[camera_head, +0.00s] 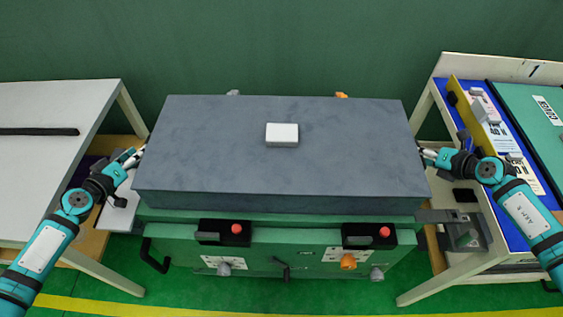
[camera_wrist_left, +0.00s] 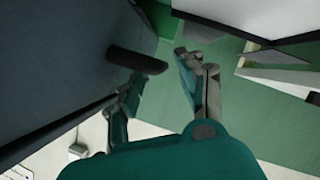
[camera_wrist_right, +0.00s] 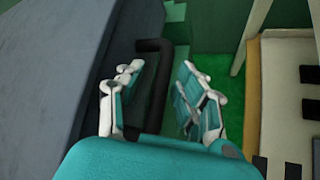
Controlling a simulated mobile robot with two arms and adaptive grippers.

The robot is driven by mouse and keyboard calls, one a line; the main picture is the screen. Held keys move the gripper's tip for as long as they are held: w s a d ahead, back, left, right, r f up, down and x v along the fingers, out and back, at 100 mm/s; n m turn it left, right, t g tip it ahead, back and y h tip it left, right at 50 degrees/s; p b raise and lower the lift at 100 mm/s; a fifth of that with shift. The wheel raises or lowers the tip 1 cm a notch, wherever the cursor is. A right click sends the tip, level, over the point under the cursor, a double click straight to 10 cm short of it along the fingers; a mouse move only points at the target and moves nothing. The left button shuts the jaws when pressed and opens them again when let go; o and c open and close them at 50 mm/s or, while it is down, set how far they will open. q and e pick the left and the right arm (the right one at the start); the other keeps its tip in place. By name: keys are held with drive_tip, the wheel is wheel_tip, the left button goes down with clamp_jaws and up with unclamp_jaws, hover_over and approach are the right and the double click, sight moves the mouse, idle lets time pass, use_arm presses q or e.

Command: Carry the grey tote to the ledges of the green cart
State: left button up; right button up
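The large grey tote (camera_head: 220,150) lies level over the green cart (camera_head: 300,262); whether it rests on the ledges is hidden beneath it. My left gripper (camera_head: 136,156) is at the tote's left end. In the left wrist view its fingers (camera_wrist_left: 158,72) are spread, with a dark handle (camera_wrist_left: 137,61) by the fingertips. My right gripper (camera_head: 424,153) is at the tote's right end. In the right wrist view its fingers (camera_wrist_right: 160,78) stand apart, with a dark bar handle (camera_wrist_right: 156,62) running between them. Neither gripper is visibly closed on a handle.
A small white box (camera_head: 282,135) sits on the tote's top. The cart's front carries red-button boxes (camera_head: 236,229) and orange and grey knobs. A pale table (camera_head: 50,105) stands at the left. A workbench with a blue mat (camera_head: 484,180) and parts stands at the right.

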use_arm(q)
drive_tip(key=v, duration=0.8)
drive_tip(key=shift+s, duration=0.1)
use_arm(e)
drive_tip(key=shift+s+d, duration=0.1)
drive_tip(key=v, duration=1.2)
drive_tip(key=shift+r, duration=0.1)
use_arm(q)
drive_tip(key=shift+s, duration=0.1)
